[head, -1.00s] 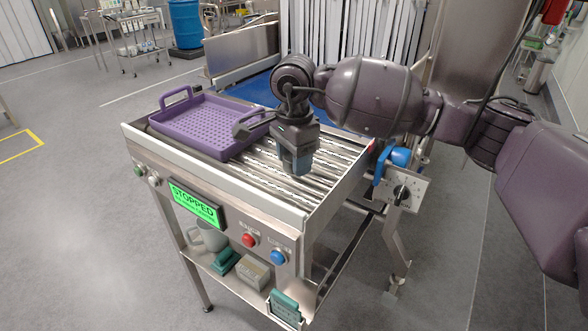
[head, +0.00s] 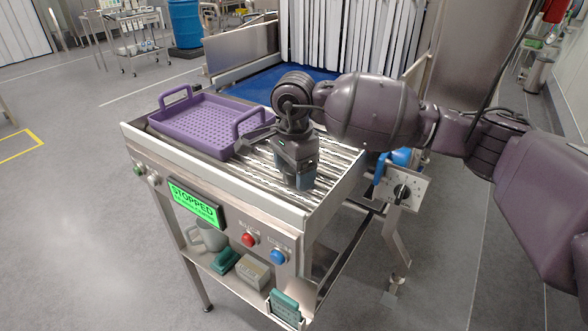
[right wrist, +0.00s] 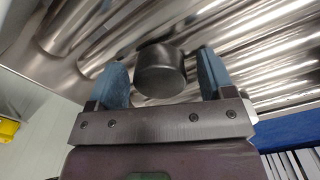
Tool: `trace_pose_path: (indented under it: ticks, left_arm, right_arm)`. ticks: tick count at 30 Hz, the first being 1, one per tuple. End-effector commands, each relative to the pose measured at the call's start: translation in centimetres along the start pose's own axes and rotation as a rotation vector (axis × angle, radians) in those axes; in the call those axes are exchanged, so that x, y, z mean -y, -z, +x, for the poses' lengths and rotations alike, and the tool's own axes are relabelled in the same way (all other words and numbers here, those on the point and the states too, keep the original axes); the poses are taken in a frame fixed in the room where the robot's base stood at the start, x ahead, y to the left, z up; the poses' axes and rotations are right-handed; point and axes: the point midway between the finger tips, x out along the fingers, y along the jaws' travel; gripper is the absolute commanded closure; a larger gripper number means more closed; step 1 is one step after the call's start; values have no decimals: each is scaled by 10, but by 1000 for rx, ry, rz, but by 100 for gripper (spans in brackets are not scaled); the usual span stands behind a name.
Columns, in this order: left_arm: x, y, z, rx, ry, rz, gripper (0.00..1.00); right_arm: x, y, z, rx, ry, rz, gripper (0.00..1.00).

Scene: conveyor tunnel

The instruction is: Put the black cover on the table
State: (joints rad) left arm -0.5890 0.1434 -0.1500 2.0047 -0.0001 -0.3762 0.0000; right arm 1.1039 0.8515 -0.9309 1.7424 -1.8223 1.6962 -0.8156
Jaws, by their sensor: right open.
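The black cover (right wrist: 160,70) is a short dark round piece in the right wrist view. It is on the metal rollers, between the two blue fingers of my right gripper (right wrist: 164,78). The gripper is open, with a gap showing on each side of the cover. In the head view my right gripper (head: 298,183) points down over the near right part of the roller table (head: 335,165) and hides the cover. My left gripper is not in view.
A purple perforated tray (head: 205,120) with two handles lies on the rollers left of my gripper. The table's front has a green "STOPPED" display (head: 194,203), a red button (head: 248,239) and a blue button (head: 278,256). A lower shelf holds a grey mug (head: 212,236).

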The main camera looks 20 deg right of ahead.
Motion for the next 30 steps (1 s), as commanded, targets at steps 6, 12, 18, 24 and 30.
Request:
trace_pose_path:
  ticks: [6, 12, 18, 24, 30]
  left_arm:
    - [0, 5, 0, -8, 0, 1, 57]
    - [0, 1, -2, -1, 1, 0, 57]
    - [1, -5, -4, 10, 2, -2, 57]
    - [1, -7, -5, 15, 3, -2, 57]
    - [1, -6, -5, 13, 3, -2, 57]
  right_arm:
    - [0, 0, -10, 0, 2, 0, 25]
    - [1, 0, -44, -1, 4, -1, 25]
    - [0, 0, -82, -1, 4, 0, 25]
    - [0, 0, -111, 0, 3, 1, 25]
    - [0, 0, -122, -1, 1, 1, 25]
